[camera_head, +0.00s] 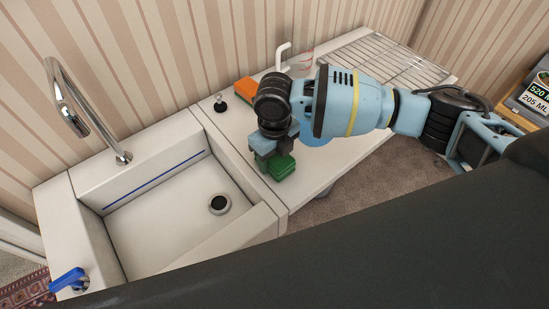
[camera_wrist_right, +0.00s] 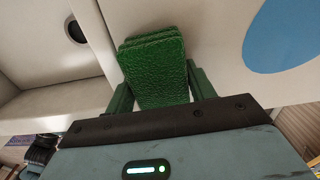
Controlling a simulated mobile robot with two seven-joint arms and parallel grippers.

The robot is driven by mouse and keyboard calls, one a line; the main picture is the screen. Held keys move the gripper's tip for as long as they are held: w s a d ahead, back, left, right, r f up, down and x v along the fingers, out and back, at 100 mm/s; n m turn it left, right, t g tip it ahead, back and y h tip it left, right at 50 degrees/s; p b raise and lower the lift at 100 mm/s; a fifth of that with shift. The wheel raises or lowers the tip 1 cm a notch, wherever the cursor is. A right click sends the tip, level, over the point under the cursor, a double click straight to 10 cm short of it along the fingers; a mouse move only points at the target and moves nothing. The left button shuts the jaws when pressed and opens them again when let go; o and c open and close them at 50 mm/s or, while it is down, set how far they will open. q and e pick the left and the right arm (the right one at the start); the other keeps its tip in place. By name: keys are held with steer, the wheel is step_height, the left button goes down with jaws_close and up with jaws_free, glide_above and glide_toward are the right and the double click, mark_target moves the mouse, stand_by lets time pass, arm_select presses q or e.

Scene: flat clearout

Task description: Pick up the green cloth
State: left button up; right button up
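The green cloth (camera_head: 278,168) is a thick folded pad at the counter's front part, just right of the sink. It also shows in the right wrist view (camera_wrist_right: 153,70). My right gripper (camera_head: 273,157) points down at it. In the right wrist view the two dark fingers (camera_wrist_right: 160,84) stand one on each side of the cloth. They meet its side edges with no clear gap, so the gripper looks shut on it. I cannot tell whether the cloth still rests on the counter. My left gripper is not in view.
The sink (camera_head: 165,225) with a chrome tap (camera_head: 85,115) is on the left. A blue-handled item (camera_head: 70,280) lies at its front corner. An orange sponge (camera_head: 248,90) and black stopper (camera_head: 220,103) are behind the gripper. A blue disc (camera_head: 318,140) and wire rack (camera_head: 385,60) are to the right.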

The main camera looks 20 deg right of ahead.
steer(key=c, duration=0.4)
steer(key=shift+r, duration=0.1)
steer(key=shift+r, duration=0.55)
step_height(320, 180, up, 2)
steer(key=shift+r, duration=0.1)
steer(key=s+a, duration=0.3)
steer(key=a, duration=0.1)
steer(key=s+a+r, duration=0.1)
steer(key=s+a, duration=0.2)
steer(key=s, duration=0.1)
steer(key=s+a, duration=0.4)
steer(key=shift+a+r+b, duration=0.3)
